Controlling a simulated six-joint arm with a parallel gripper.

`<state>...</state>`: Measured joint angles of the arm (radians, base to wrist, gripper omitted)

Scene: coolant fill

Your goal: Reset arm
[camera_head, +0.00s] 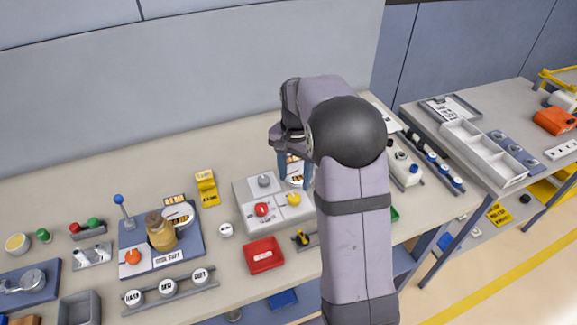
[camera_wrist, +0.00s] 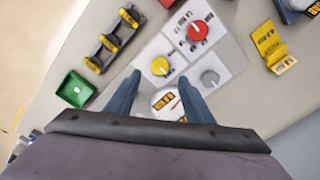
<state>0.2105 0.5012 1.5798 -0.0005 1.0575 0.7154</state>
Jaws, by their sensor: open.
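My gripper (camera_wrist: 157,95) is open, its two blue fingers spread apart with nothing between them. It hangs above a pale panel (camera_wrist: 221,58) that carries a red knob (camera_wrist: 197,31), a yellow knob (camera_wrist: 160,66), a grey knob (camera_wrist: 209,78) and a round gauge (camera_wrist: 166,101). The gauge shows between and beyond the fingers in the wrist view. In the head view my gripper (camera_head: 294,171) is over the back right part of the panel, and my arm hides much of the bench behind and right of it.
A second bench with a white divided tray (camera_head: 481,153) is farther right.

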